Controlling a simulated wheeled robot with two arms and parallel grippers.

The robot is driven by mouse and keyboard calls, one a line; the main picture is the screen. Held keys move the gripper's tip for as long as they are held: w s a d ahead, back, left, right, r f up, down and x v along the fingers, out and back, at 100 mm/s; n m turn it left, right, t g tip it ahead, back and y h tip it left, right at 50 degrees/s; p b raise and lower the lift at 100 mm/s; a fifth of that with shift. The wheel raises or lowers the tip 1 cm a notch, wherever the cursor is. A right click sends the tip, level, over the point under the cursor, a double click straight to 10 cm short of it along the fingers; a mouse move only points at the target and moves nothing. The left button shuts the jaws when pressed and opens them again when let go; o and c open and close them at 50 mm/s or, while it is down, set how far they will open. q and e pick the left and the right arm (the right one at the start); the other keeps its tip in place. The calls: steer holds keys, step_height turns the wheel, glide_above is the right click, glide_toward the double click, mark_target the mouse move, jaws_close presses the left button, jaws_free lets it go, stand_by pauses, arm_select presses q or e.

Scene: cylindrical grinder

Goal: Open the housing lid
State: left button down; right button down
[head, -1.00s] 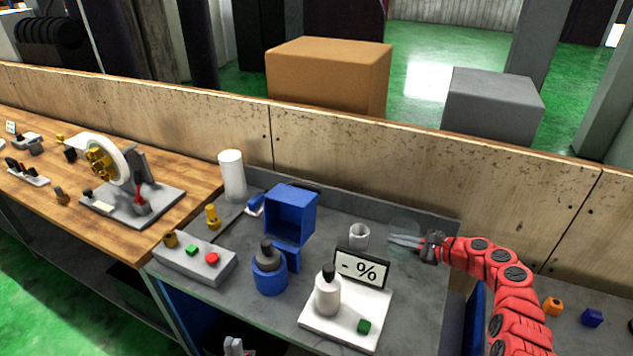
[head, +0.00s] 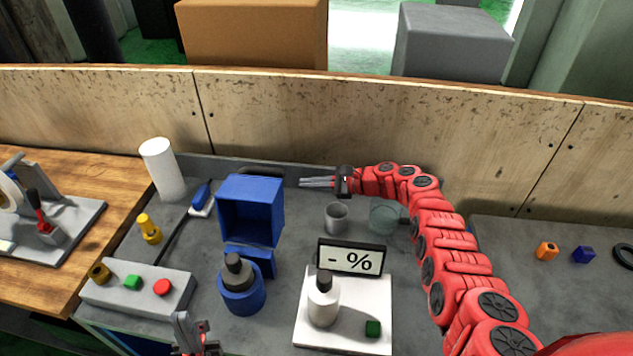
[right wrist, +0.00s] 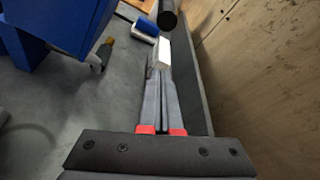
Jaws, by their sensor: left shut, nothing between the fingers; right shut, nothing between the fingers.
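A blue open-fronted box (head: 251,211) stands on the grey bench in the head view; its side also shows at the upper left of the right wrist view (right wrist: 62,25). I cannot tell which part is the housing lid. A dark bar (head: 262,171) lies behind the box. My right gripper (head: 303,182) is shut and empty, just right of the box along the back wall. In the right wrist view its fingers (right wrist: 161,76) point toward a small white block (right wrist: 162,52) and a dark cylinder end (right wrist: 168,14). My left gripper (head: 181,318) is shut at the bottom edge.
A grey cup (head: 336,217), a glass beaker (head: 385,216) and a percent display (head: 351,257) stand near my right arm. A white cylinder (head: 162,169) stands at the back left.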

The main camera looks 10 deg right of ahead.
steer(key=shift+w+a+r+p, duration=0.15)
steer(key=shift+a+r+p, duration=0.25)
steer(key=shift+a, duration=0.4)
steer(key=shift+w+a+r+p, duration=0.15)
steer(key=shift+a+r+p, duration=0.2)
steer(key=shift+a+p, duration=0.35)
steer(key=shift+w+a+r+p, duration=0.15)
steer(key=shift+a+r+p, duration=0.2)
steer(key=shift+a, duration=0.55)
